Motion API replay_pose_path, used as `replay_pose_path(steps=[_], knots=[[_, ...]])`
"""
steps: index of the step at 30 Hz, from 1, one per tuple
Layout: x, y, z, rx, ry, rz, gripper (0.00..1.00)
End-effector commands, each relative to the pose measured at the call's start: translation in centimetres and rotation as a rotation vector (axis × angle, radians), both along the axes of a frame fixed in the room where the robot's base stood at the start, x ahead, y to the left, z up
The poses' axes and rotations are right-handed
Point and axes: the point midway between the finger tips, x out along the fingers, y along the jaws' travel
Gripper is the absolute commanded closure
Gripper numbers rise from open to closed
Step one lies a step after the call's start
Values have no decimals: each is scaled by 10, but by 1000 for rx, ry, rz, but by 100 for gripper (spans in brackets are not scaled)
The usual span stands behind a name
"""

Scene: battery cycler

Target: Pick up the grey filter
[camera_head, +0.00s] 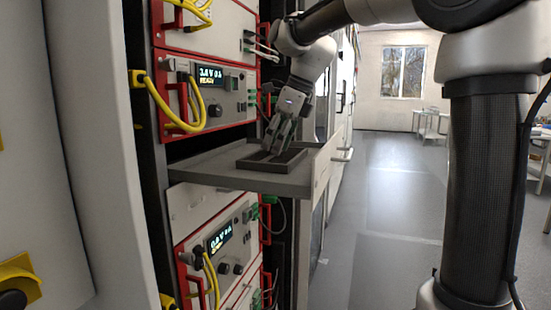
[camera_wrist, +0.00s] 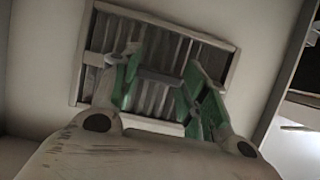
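A grey rectangular frame (camera_head: 284,164), apparently the filter, lies flat on a pulled-out shelf. In the wrist view, the frame (camera_wrist: 190,31) surrounds dark parallel slats and a grey crosspiece (camera_wrist: 160,77). My gripper (camera_head: 270,150) points down over the frame in the head view, its fingertips at or just inside it. In the wrist view, my gripper (camera_wrist: 160,60) has its two green-padded fingers apart, with the crosspiece between them. I cannot tell whether the pads touch it. The fingers hide parts of the slats and the frame's near side.
The light grey shelf (camera_head: 205,172) juts from a rack, with a white front panel (camera_head: 322,168) at its right. Red-framed cycler units with yellow cables stand above (camera_head: 210,100) and below (camera_head: 222,245) it. Open floor (camera_head: 385,210) lies to the right.

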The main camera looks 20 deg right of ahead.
Motion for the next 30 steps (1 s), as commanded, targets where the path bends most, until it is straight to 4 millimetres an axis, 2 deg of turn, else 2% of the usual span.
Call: replay_pose_path(steps=[8, 13, 24, 30], knots=[[0, 0, 0, 0, 1, 0, 80], [0, 0, 11, 0, 0, 0, 80], [1, 0, 79, 0, -1, 0, 80], [0, 0, 98, 0, 2, -1, 80]])
